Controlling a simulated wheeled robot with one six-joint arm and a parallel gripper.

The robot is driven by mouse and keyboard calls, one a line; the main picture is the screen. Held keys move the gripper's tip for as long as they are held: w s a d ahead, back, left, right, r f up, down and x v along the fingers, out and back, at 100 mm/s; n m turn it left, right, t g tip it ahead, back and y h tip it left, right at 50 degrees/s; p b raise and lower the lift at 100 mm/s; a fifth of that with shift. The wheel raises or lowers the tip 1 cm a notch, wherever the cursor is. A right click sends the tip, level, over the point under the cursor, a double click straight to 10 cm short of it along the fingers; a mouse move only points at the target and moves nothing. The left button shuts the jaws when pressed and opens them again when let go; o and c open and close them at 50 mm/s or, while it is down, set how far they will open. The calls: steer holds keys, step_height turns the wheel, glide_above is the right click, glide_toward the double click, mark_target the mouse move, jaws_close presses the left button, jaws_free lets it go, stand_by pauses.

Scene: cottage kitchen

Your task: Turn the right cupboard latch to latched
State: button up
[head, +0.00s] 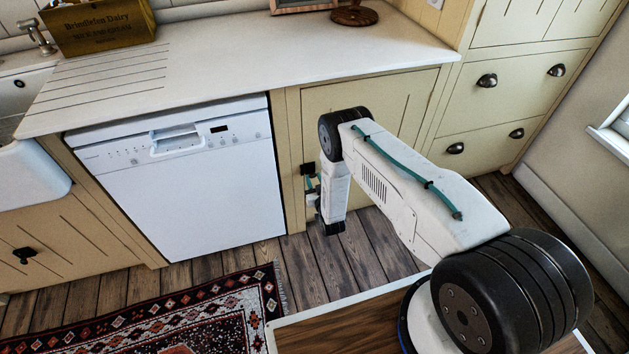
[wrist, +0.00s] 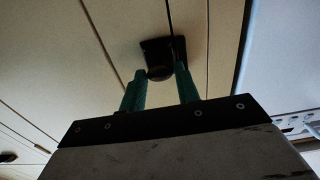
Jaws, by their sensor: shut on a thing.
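The right cupboard latch (wrist: 158,58) is a small black fitting on the cream cupboard front, at the top middle of the wrist view. In the head view the latch (head: 307,169) shows as a dark piece beside the dishwasher's right edge, partly hidden by my arm. My gripper (wrist: 162,78) has two green fingers, one on each side of the latch's dark rounded knob, and is shut on it. In the head view my gripper (head: 312,186) is small and mostly hidden by my wrist. The exact angle of the latch is too dark to tell.
The white dishwasher (head: 180,175) stands left of the cupboard door (head: 390,105). Drawers with dark cup pulls (head: 487,80) are at right. A patterned rug (head: 170,320) lies on the wooden floor. A wooden-topped surface (head: 340,325) is in front, below my arm.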

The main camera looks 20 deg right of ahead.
steer(key=n, duration=0.8)
steer(key=shift+n, duration=0.4)
steer(key=n, duration=0.9)
steer(key=shift+n, duration=0.3)
steer(key=o, duration=1)
